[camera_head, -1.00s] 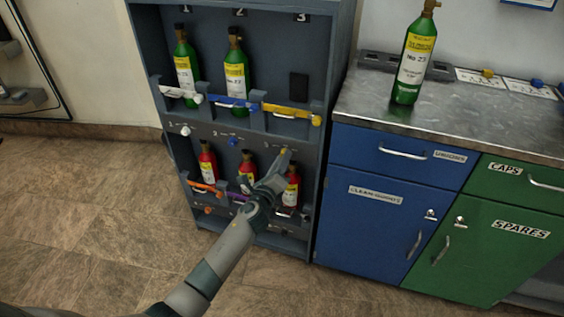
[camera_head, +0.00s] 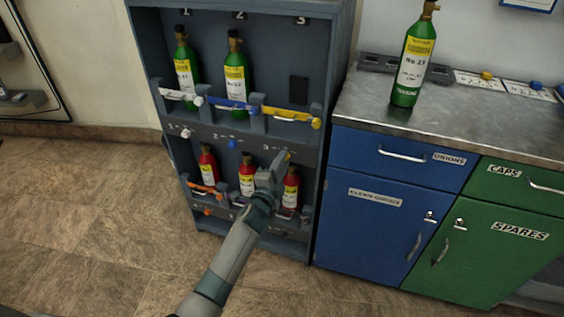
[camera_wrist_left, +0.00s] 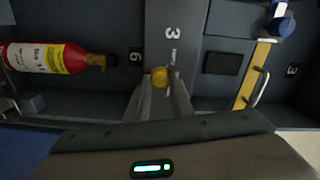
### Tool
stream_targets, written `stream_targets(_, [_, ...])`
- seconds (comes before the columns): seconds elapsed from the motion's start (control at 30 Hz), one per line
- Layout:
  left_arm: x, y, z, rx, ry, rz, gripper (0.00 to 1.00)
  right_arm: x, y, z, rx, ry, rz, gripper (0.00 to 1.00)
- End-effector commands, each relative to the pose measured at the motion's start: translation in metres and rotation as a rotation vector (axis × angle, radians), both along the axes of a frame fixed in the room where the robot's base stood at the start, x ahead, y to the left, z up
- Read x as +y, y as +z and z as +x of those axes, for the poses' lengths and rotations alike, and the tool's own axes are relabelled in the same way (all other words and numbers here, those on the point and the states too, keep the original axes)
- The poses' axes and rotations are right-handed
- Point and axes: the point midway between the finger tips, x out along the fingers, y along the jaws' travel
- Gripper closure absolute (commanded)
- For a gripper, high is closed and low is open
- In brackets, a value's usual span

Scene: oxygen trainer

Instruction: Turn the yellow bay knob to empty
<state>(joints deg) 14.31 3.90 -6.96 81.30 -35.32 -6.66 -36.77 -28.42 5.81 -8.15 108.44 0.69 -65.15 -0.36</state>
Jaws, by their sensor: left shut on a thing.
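The yellow bay knob (camera_wrist_left: 160,77) is on the rack's middle panel at bay 3. In the left wrist view it sits between the two fingertips of my left gripper (camera_wrist_left: 163,86). The label 3 is beside the knob in the wrist view; the small lettering is too blurred to read. Bay 3 above has a yellow bar (camera_head: 291,116) across it and no cylinder. My right gripper is not in view.
Two green cylinders (camera_head: 236,78) stand in the upper bays, several red ones (camera_head: 207,165) below. A blue knob (camera_head: 232,143) and a white knob (camera_head: 186,133) share the panel. A green cylinder (camera_head: 412,60) stands on the worktop (camera_head: 470,125) to the right. The floor in front is clear.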

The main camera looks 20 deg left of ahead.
Motion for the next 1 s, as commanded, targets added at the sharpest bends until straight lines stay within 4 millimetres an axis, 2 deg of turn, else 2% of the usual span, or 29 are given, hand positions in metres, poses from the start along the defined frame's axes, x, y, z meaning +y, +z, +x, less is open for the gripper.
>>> stream_targets(0.1, [0.000,-0.001,-0.001,0.007,0.000,-0.099,1.00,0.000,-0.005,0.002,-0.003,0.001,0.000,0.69])
stream_targets(0.4, [0.000,-0.001,-0.001,0.012,0.000,-0.271,1.00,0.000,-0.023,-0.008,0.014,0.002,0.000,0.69])
stream_targets(1.0, [0.000,-0.002,-0.001,0.015,0.000,-0.321,1.00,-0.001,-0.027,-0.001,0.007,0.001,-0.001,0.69])
